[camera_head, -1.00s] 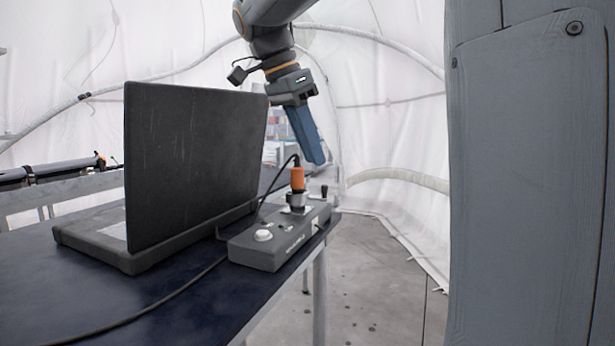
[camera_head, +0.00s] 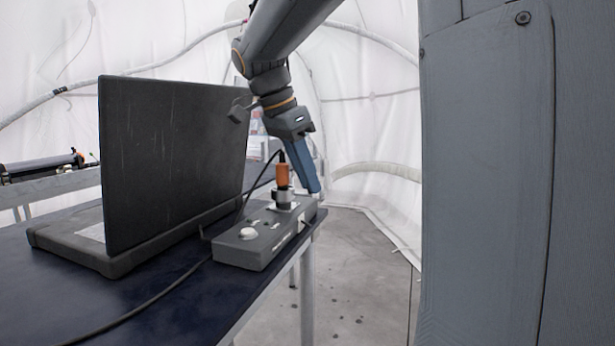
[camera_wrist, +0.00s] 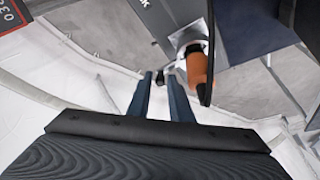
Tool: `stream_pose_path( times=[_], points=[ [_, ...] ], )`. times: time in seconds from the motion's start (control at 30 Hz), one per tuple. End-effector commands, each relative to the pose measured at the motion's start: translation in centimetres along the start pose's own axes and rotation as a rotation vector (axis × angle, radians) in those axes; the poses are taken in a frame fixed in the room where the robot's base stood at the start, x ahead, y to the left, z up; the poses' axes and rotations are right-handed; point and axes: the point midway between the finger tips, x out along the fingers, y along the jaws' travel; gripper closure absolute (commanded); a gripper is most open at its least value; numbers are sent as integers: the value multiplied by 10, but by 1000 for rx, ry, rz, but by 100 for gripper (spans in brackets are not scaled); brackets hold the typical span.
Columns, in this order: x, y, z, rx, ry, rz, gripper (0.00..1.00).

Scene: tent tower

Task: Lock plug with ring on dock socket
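In the wrist view the orange plug (camera_wrist: 197,68) is to the right of my fingers, and the ring (camera_wrist: 190,47) is partly visible. My gripper (camera_head: 315,190) points down beside the plug, at the dock's far right end. In the wrist view its blue fingers (camera_wrist: 160,76) are apart. A small dark knob (camera_wrist: 159,78) shows between or just beyond the fingertips; contact cannot be told. The fingers hide this knob in the head view.
An open dark laptop (camera_head: 170,165) stands left of the dock on the dark blue table (camera_head: 150,300). A black cable (camera_head: 150,300) runs across the table, and another rises from the plug. The table's edge is close to the dock; open floor (camera_head: 350,270) lies right.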

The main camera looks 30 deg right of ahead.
Motion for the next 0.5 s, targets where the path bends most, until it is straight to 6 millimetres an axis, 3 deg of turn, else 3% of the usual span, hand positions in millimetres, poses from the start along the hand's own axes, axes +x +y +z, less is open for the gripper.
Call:
stream_pose_path(
  times=[0.07,0.17,0.5],
  points=[
    [0,0,0,0,0,0,84],
    [0,0,0,0,0,0,100],
    [0,-1,-1,-24,0,-11,100]
  ],
)
